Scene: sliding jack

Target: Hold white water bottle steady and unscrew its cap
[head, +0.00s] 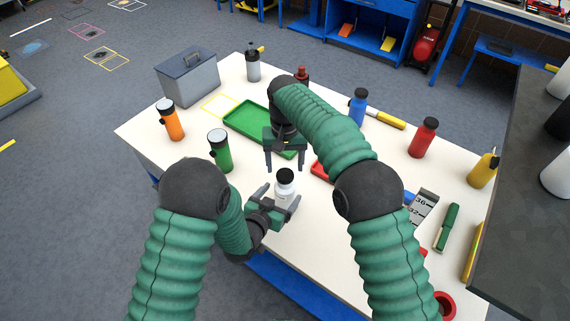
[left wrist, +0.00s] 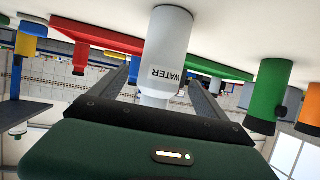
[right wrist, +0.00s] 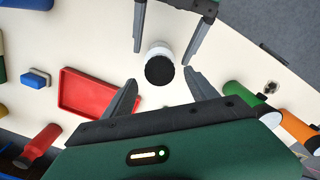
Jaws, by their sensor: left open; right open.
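The white water bottle (head: 285,188) with a black cap (head: 285,176) stands upright on the white table. In the left wrist view the bottle (left wrist: 168,50) appears upside down, with the word WATER on it, between the fingers. My left gripper (head: 280,207) is open low around the bottle's sides; I cannot tell whether a finger touches it. My right gripper (head: 285,168) is open, pointing down above and just behind the bottle. In the right wrist view the black cap (right wrist: 160,70) shows from above, a little beyond the open right fingertips (right wrist: 160,85).
A green tray (head: 246,118) and a red tray (right wrist: 97,92) lie near the bottle. Green (head: 220,152) and orange (head: 171,122) flashlights stand to the left. Blue (head: 357,106) and red (head: 424,138) bottles stand to the right. A grey box (head: 188,80) sits at the back left.

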